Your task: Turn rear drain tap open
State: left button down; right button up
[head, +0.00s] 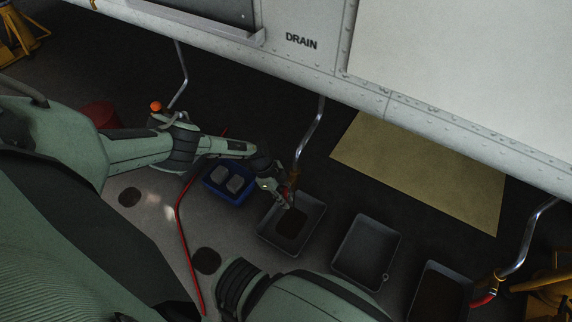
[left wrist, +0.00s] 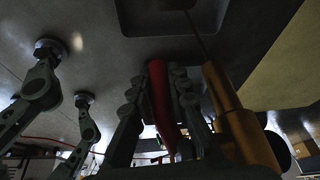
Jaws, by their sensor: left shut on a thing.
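The drain tap (head: 295,174) is a brass body at the lower end of a bent metal pipe (head: 318,128) under the white hull. In the left wrist view the brass tap body (left wrist: 228,105) stands beside a red handle (left wrist: 160,95). My left gripper (head: 289,193) is at this tap; in the left wrist view its fingers (left wrist: 158,105) are shut around the red handle. A dark tray (head: 262,238) with a brown patch in it sits below. A thin dark line (left wrist: 197,32) runs from the tap to the tray. My right gripper is not seen.
A blue bin (head: 228,198) with grey blocks stands left of the tray. More trays (head: 350,270) stand to the right, one under another pipe (head: 517,255) with a red-handled tap. A red hose (head: 180,225) lies on the floor. The hull's lower edge hangs close above.

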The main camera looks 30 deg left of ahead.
pick_arm(q)
jog(key=shift+a, duration=0.15)
jog(key=c, duration=1.4)
grip_release()
jog(key=shift+c, duration=0.2)
jog(key=shift+a+r, duration=0.2)
jog(key=shift+r, duration=0.3)
jog(key=v, duration=1)
jog(key=shift+r, duration=0.5)
jog(key=shift+s+f, duration=0.1)
jog(key=shift+s, duration=0.15)
